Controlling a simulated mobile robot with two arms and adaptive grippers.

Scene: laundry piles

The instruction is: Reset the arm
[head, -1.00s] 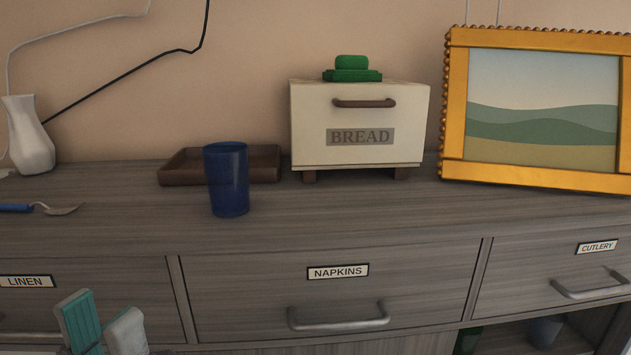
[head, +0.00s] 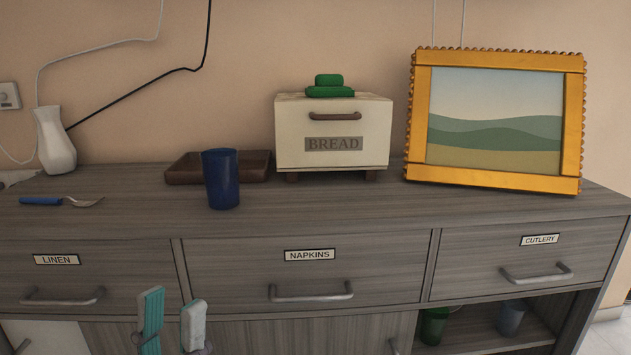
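My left gripper (head: 173,308) shows at the bottom left of the head view, in front of the grey cabinet (head: 330,222). Its two pale, teal-padded fingers point up and stand apart, with nothing between them. The cabinet front shows behind the gap, between the linen drawer (head: 120,268) and the napkins drawer (head: 310,273). Both drawers are closed. The gripper's lower part is cut off by the frame edge. My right gripper is not in view.
The front strip of the top is largely clear.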

